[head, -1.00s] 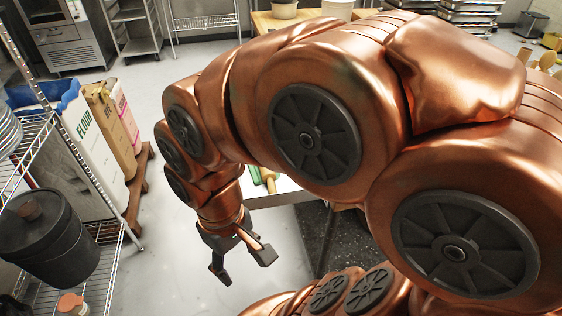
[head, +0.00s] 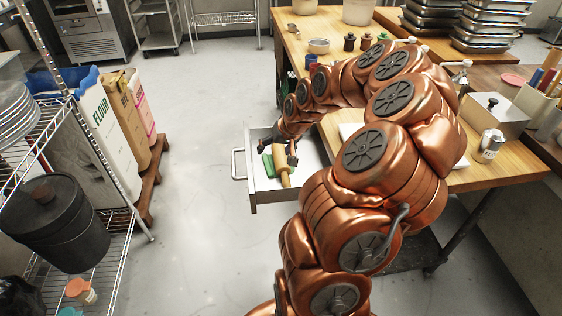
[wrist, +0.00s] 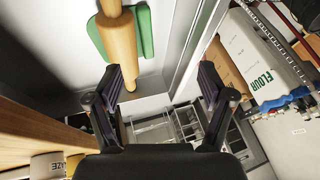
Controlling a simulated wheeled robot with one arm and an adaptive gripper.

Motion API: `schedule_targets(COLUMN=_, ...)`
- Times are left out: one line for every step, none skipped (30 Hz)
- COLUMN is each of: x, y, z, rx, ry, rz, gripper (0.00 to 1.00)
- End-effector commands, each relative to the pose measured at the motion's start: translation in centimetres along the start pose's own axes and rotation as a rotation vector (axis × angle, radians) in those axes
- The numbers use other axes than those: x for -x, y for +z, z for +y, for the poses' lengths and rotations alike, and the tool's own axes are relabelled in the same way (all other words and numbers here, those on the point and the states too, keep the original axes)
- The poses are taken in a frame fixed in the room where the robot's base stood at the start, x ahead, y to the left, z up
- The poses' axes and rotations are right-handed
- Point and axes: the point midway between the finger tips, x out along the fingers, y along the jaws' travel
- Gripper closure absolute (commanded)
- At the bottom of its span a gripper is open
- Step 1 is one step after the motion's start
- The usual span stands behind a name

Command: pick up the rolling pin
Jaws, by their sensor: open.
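The wooden rolling pin (head: 281,164) lies in the open drawer (head: 311,155) of the wooden table. A green item (head: 267,164) lies against it; what that is I cannot tell. My gripper (head: 279,152) is open and empty at the drawer, by the pin's far part in the head view. In the wrist view the rolling pin (wrist: 118,40) is left of centre, its near handle close to the left finger; the green item (wrist: 146,30) is just behind it. My open gripper (wrist: 160,72) has the pin off-centre, and I cannot tell whether they touch.
The tabletop (head: 335,130) beside the drawer holds jars, a bowl and a metal box (head: 490,112). A wire rack with a dark canister (head: 50,228) and flour bags (head: 100,120) stand left. The floor between is clear.

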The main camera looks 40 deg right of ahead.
Motion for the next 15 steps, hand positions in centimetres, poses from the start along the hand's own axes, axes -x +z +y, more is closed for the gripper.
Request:
schedule_targets(x=-0.7, y=-0.4, z=2.0, rx=-0.036, ry=0.006, rz=0.023, gripper=0.19)
schedule_targets(x=-0.9, y=-0.7, z=2.9, rx=-0.049, ry=0.010, rz=0.036, gripper=0.19)
schedule_targets(x=-1.1, y=-0.9, z=4.0, rx=-0.066, ry=0.014, rz=0.049, gripper=0.19)
schedule_targets(x=-1.3, y=-1.1, z=4.6, rx=-0.077, ry=0.016, rz=0.056, gripper=0.19)
schedule_targets(x=-1.5, y=-1.1, z=5.2, rx=-0.086, ry=0.019, rz=0.062, gripper=0.19)
schedule_targets(x=-1.6, y=-1.2, z=5.7, rx=-0.093, ry=0.022, rz=0.068, gripper=0.19)
schedule_targets(x=-1.7, y=-1.3, z=6.0, rx=-0.097, ry=0.023, rz=0.071, gripper=0.19)
schedule_targets(x=-1.8, y=-1.3, z=6.2, rx=-0.100, ry=0.024, rz=0.074, gripper=0.19)
schedule_targets(x=-1.9, y=-1.4, z=6.4, rx=-0.102, ry=0.025, rz=0.076, gripper=0.19)
schedule_targets(x=-2.1, y=-1.4, z=6.4, rx=-0.103, ry=0.025, rz=0.076, gripper=0.19)
schedule_targets(x=-2.2, y=-1.4, z=6.4, rx=-0.103, ry=0.025, rz=0.077, gripper=0.19)
schedule_targets(x=-2.5, y=-1.5, z=6.4, rx=-0.103, ry=0.025, rz=0.077, gripper=0.19)
schedule_targets(x=-2.7, y=-1.5, z=6.3, rx=-0.103, ry=0.025, rz=0.078, gripper=0.19)
schedule_targets(x=-2.9, y=-1.6, z=6.3, rx=-0.102, ry=0.024, rz=0.078, gripper=0.19)
schedule_targets(x=-3.2, y=-1.6, z=6.3, rx=-0.102, ry=0.024, rz=0.079, gripper=0.19)
